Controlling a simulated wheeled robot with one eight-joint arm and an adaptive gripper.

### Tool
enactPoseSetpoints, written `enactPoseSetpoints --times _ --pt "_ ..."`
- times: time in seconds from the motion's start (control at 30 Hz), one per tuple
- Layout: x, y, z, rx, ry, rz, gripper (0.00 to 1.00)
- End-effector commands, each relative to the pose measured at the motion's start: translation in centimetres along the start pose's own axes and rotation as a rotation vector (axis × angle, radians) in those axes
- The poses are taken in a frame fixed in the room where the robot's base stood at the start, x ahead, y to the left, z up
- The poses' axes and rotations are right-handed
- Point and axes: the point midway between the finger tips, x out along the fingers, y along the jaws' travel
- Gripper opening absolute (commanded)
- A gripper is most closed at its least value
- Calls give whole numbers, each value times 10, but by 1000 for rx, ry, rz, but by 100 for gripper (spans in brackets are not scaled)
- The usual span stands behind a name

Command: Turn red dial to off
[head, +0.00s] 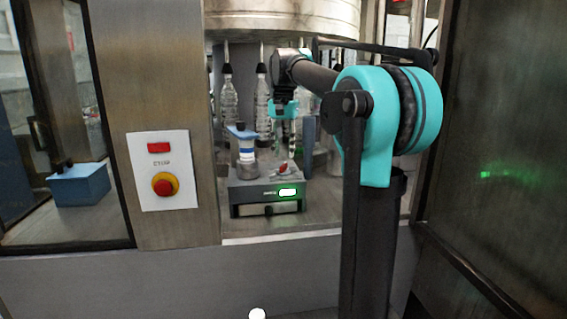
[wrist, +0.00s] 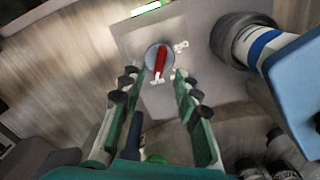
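The red dial (wrist: 160,60) sits on a round grey base on top of a grey box. In the wrist view its red bar points nearly straight up and down, with small white marks beside and below it. In the head view the dial (head: 282,169) is on the box's top right, behind a lit green-white display. My gripper (wrist: 153,88) is open, its two green fingers spread apart. The dial shows ahead of the fingertips, between their lines, and nothing is held. In the head view my gripper (head: 283,112) hangs above the box, pointing down.
Bottles (head: 263,105) hang behind the box. A red emergency button (head: 164,185) is on a panel at left. Metal posts frame the opening.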

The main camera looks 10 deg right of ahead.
Motion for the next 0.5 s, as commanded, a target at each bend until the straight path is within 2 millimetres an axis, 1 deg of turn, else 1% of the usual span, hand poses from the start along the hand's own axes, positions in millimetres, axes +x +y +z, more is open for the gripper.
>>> enactPoseSetpoints --times 0.03,0.1,0.2,0.3,0.5 --pt "9 0 0 0 0 0 32" --pt "20 0 0 0 0 0 32" --pt "32 0 0 0 0 0 32" --pt "40 0 0 0 0 0 32" --pt "46 0 0 0 0 0 32"
